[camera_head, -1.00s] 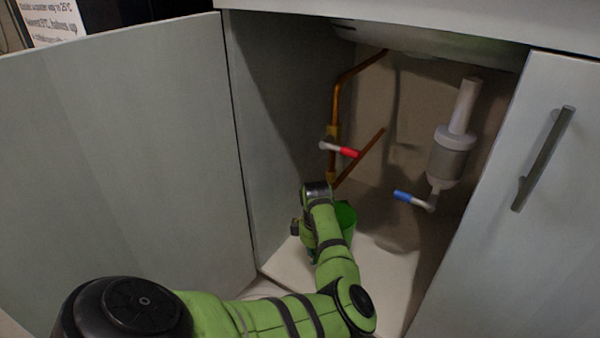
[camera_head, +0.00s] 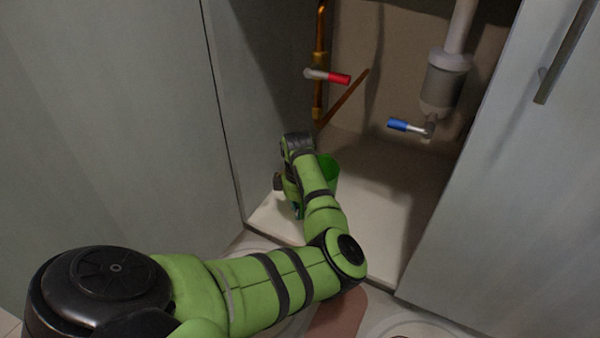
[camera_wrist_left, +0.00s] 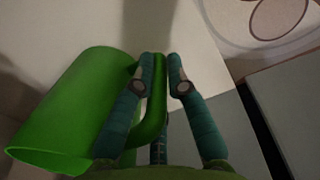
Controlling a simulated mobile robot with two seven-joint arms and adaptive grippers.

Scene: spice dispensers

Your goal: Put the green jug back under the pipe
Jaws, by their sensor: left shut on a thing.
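The green jug (camera_head: 330,172) is at the front left of the cabinet's inside, partly hidden behind my left arm. In the left wrist view the jug (camera_wrist_left: 75,105) lies to the left of my fingers. My left gripper (camera_wrist_left: 161,66) is shut on the jug's handle, one finger on each side. I cannot tell whether the jug touches the floor. A copper pipe (camera_head: 319,40) with a red-handled valve (camera_head: 338,78) runs down the back left, with a slanted branch (camera_head: 345,97). The jug shows below these pipes. My right gripper is not in view.
A white and grey drain (camera_head: 443,82) with a blue-handled valve (camera_head: 398,124) hangs at the right. The open left door (camera_head: 100,120) and right door (camera_head: 500,190) flank the opening. The cabinet floor (camera_head: 385,190) right of the jug is clear.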

